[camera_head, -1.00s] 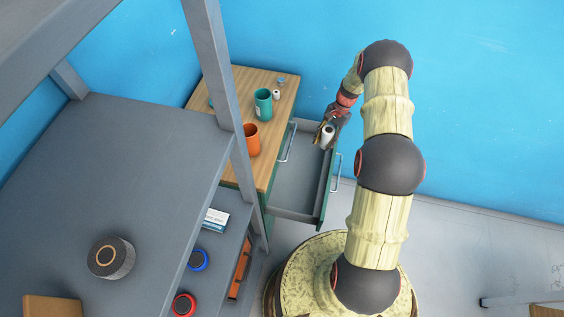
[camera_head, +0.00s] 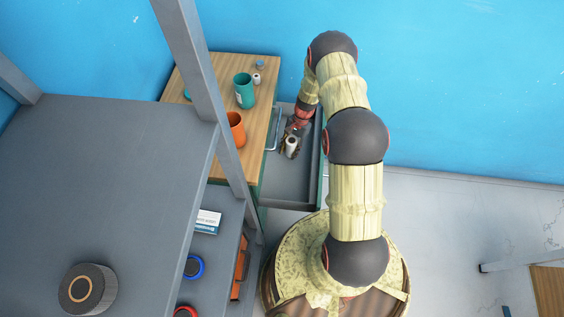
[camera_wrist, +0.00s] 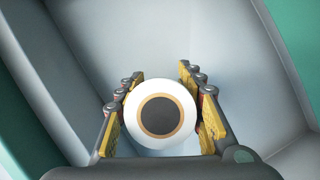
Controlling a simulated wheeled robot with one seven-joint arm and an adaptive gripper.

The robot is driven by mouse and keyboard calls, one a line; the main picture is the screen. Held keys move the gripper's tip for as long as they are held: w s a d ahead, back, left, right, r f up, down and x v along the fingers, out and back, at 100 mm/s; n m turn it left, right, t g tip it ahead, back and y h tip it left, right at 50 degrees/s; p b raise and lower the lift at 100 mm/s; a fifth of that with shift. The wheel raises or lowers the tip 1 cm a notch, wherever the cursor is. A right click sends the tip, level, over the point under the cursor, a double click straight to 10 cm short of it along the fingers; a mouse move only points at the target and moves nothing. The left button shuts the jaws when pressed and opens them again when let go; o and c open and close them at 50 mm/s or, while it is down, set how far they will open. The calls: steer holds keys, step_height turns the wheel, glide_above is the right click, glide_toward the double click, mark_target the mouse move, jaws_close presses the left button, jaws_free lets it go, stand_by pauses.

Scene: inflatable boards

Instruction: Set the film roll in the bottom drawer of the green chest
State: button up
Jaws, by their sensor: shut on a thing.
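The film roll, a white cylinder with a dark centre ringed in tan, is held upright between the yellow-padded fingers of my gripper (camera_wrist: 160,118). The film roll (camera_wrist: 158,92) also shows in the head view (camera_head: 292,143), over the open drawer. The green chest (camera_head: 262,182) has a wooden top. Its open drawer (camera_head: 290,190) is grey inside and pulled out to the right, below a shut drawer's handle. The wrist view looks down into the drawer (camera_wrist: 200,35), with walls on both sides. I cannot tell whether the roll touches the drawer floor.
A teal cup (camera_head: 244,90), an orange cup (camera_head: 236,128) and a small white item (camera_head: 257,79) stand on the chest top. A grey shelf unit (camera_head: 110,170) with an upright post is at left. The visible drawer floor around the roll looks clear.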

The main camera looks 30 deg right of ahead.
steer(key=shift+s+a+f+b, duration=0.15)
steer(key=shift+s+a+f, duration=0.2)
steer(key=shift+a+f, duration=0.25)
steer(key=shift+s+a+f+b, duration=0.25)
steer(key=shift+a+f, duration=0.2)
steer(key=shift+a, duration=0.4)
steer(key=shift+s+a+f+b, duration=0.1)
steer(key=shift+s+a+f, duration=0.35)
steer(key=shift+a, duration=0.25)
steer(key=shift+f, duration=0.1)
steer(key=shift+f, duration=0.15)
steer(key=o, duration=1.3)
